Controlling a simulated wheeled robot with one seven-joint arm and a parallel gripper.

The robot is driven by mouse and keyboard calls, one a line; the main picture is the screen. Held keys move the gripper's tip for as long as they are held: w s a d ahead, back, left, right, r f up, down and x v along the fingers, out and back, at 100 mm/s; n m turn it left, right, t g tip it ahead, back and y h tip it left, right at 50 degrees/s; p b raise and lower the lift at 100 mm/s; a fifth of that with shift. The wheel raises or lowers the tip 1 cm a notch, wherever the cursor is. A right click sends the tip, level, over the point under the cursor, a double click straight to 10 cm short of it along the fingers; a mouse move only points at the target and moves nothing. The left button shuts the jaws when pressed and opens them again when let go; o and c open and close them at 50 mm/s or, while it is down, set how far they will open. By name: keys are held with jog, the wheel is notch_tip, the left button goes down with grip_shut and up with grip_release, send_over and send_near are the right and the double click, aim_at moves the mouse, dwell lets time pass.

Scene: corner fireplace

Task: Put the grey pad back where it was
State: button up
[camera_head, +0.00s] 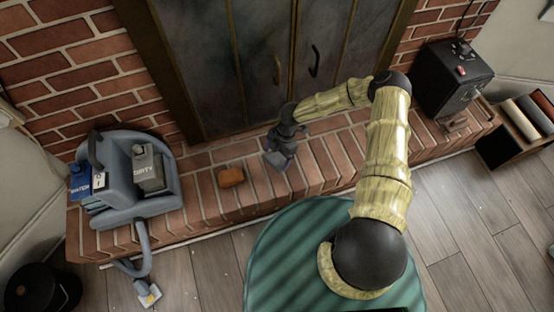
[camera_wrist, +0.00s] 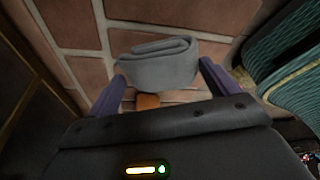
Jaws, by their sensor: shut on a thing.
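The grey pad (camera_wrist: 158,66) looks like a thick folded cloth. In the wrist view it sits between the two purple-grey fingers of my gripper (camera_wrist: 161,76), which is shut on it. In the head view my gripper (camera_head: 280,156) is over the brick hearth, in front of the dark fireplace doors, with the pad (camera_head: 277,161) showing at its tip. I cannot tell whether the pad touches the bricks.
An orange block (camera_head: 231,177) lies on the hearth (camera_head: 205,205) left of my gripper. A blue-grey cleaning machine (camera_head: 125,190) stands at the hearth's left end. A black box (camera_head: 452,78) stands at the right.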

aim_at(279, 155)
notch_tip(279, 155, down, 4)
jog(key=shift+r+b, duration=0.2)
jog(key=shift+b, duration=0.45)
jog(key=o, duration=0.7)
jog(key=p+v, duration=0.4)
jog(key=v, duration=0.8)
jog(key=shift+d, duration=0.1)
